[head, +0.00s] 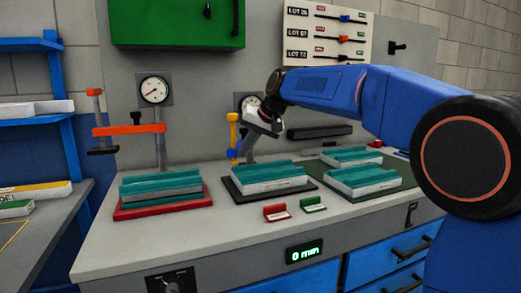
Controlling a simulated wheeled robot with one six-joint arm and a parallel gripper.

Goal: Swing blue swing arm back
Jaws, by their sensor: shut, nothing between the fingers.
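No blue swing arm shows clearly. A small blue part (232,154) sits low on a yellow upright post (233,132) behind the middle stack; whether it belongs to the blue swing arm I cannot tell. An orange swing arm (130,129) is on a grey post at the left, above the red-based stack. My gripper (247,150) points down and left, just right of the yellow post, and looks shut and empty. Whether it touches the post I cannot tell. My gripper and wrist partly cover the second gauge (250,103) and the area behind.
Teal-topped panel stacks stand on a red base (163,213), a black base (268,195) and a green mat (352,196). Small red (277,212) and green (314,204) blocks lie in front. A green cabinet (178,24) hangs above. The front of the bench (190,240) is clear.

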